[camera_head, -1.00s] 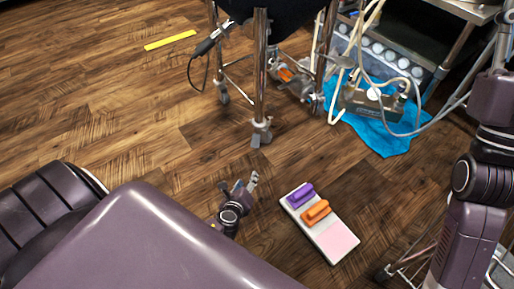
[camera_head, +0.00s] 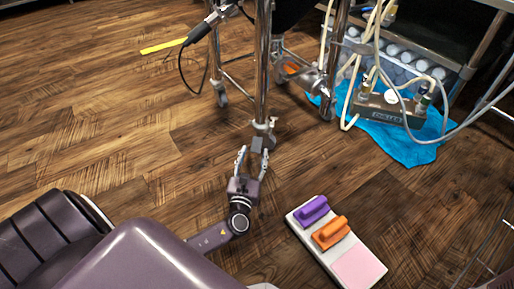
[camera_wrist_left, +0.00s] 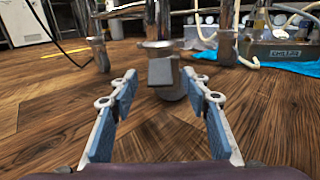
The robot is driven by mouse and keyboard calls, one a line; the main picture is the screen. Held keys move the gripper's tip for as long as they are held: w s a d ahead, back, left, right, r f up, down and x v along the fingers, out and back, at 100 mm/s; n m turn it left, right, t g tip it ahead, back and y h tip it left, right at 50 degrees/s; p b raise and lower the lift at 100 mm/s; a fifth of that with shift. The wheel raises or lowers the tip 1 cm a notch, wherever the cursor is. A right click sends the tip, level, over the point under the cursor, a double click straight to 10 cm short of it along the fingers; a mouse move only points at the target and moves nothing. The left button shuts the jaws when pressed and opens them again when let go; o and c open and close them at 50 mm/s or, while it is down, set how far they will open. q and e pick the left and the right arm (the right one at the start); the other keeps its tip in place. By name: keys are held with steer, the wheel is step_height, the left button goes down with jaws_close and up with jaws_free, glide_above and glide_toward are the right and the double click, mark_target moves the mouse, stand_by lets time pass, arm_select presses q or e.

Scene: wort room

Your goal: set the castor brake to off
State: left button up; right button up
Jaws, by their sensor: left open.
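The nearest castor (camera_head: 268,137) stands on the wood floor at the foot of a chrome leg (camera_head: 262,70). In the left wrist view the castor wheel (camera_wrist_left: 172,92) sits behind a dark grey brake pedal (camera_wrist_left: 161,70), which sticks out toward me. My left gripper (camera_head: 252,155) is open and low over the floor, with its fingers pointing at this castor. In the left wrist view the gripper (camera_wrist_left: 160,95) has its blue-padded fingers on either side of the pedal, with the pedal just beyond the tips. I see no contact. My right gripper is out of view.
A white board (camera_head: 305,228) with a purple block (camera_head: 313,209) and an orange block (camera_head: 331,232) lies right of my left gripper. A chiller (camera_head: 390,108) with hoses sits on a blue cloth (camera_head: 415,150). A yellow strip (camera_head: 163,46) lies on open floor.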

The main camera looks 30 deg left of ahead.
mark_target(256, 149)
arm_select(q)
steer(key=b+x, duration=0.1)
steer(key=x, duration=0.3)
steer(key=shift+w+f+b, duration=0.1)
steer(key=shift+f+b, duration=0.05)
steer(key=shift+b, duration=0.25)
steer(key=shift+w+a, duration=0.3)
steer(key=shift+w, duration=0.25)
